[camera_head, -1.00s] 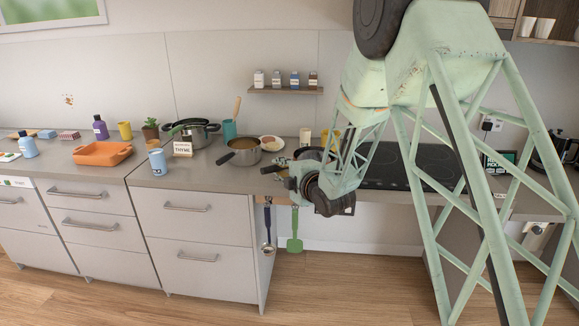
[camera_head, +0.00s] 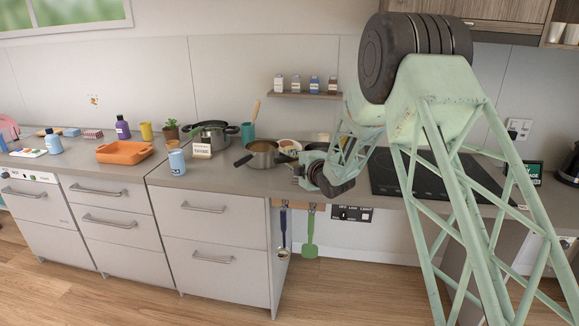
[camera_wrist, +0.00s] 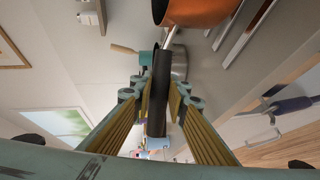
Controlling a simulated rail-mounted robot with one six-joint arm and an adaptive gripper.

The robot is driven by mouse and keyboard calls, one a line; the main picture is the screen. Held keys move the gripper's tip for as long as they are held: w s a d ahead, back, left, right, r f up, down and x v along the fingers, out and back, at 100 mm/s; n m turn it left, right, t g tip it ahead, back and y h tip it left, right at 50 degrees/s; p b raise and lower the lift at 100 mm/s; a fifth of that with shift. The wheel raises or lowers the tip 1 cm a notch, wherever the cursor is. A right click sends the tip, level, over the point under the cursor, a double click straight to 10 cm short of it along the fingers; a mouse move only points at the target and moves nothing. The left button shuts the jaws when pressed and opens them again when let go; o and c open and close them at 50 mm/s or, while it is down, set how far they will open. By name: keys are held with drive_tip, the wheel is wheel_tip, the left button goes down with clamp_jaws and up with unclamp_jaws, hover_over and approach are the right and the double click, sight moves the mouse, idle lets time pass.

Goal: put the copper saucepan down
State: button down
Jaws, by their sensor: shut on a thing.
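The copper saucepan (camera_wrist: 195,12) shows at the top of the wrist view, its orange body cut off by the frame edge. Its long dark handle (camera_wrist: 157,105) runs down between my fingers. My gripper (camera_wrist: 157,92) is shut on that handle. There the copper saucepan is mostly hidden by my arm and hard to make out. I cannot tell whether its base touches anything.
The counter (camera_head: 228,178) holds a black-handled pot (camera_head: 211,135), a blue cup (camera_head: 176,162), a THYME sign (camera_head: 202,147) and an orange tray (camera_head: 124,152). A dark cooktop (camera_head: 400,173) lies to the right. A ladle and green spatula (camera_head: 310,235) hang below the counter edge.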

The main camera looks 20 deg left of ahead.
drive_tip(key=shift+w+a, duration=0.4)
drive_tip(key=shift+w, duration=0.2)
drive_tip(key=shift+w+a, duration=0.35)
drive_tip(key=shift+w, duration=0.2)
drive_tip(key=shift+w+a+f+b, duration=0.15)
drive_tip(key=shift+f+b, duration=0.2)
drive_tip(key=shift+f, duration=0.55)
drive_tip(key=shift+w+f+b, duration=0.15)
drive_tip(key=shift+f+b, duration=0.15)
drive_tip(key=shift+f, duration=0.75)
drive_tip(key=c, duration=2.5)
unclamp_jaws()
drive_tip(key=shift+c, duration=0.2)
drive_tip(key=p+v, duration=0.1)
drive_tip(key=v, duration=1.1)
